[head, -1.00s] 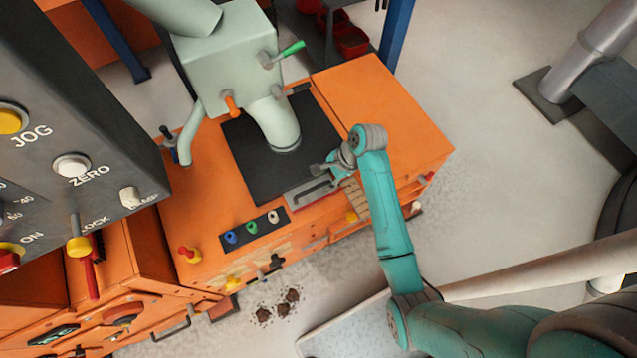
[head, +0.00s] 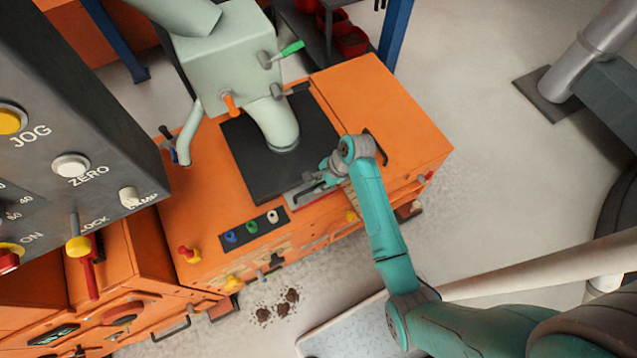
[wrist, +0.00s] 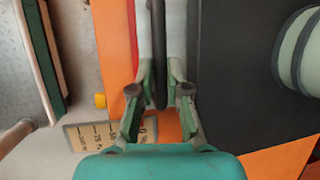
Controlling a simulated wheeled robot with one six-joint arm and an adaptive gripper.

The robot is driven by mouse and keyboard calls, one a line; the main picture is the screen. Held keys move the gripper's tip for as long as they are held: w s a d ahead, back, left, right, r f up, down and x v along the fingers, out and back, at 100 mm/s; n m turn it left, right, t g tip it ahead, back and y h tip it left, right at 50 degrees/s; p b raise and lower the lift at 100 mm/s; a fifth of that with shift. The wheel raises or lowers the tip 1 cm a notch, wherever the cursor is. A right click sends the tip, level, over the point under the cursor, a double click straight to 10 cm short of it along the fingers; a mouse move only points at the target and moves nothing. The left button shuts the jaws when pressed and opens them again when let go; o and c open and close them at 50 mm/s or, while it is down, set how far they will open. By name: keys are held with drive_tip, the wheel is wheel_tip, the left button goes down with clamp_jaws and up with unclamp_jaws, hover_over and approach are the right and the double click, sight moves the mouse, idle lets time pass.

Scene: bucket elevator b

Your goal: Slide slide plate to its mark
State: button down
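The slide plate is a pale, narrow plate (head: 291,199) with a dark bar handle along it. It lies at the front edge of the black pad on the orange cabinet. In the wrist view the plate (wrist: 143,35) and its handle (wrist: 159,40) run up between my fingers. My gripper (head: 322,178) is at the handle's right end. In the wrist view my gripper (wrist: 161,80) has one finger on each side of the handle; whether both fingers touch it is unclear. A scale plate (wrist: 95,135) with numbers is partly covered by my gripper. I cannot make out the mark.
The black pad (head: 250,165) carries a pale green pipe (head: 275,125). Colored knobs on a dark strip (head: 252,229) sit left of the plate. A grey control panel (head: 90,130) stands at left. The cabinet top to the right (head: 400,110) is mostly clear.

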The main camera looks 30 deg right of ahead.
drive_tip(key=shift+s, duration=1.25)
drive_tip(key=c, duration=1.2)
unclamp_jaws()
drive_tip(key=shift+o, duration=0.2)
drive_tip(key=v, duration=1.2)
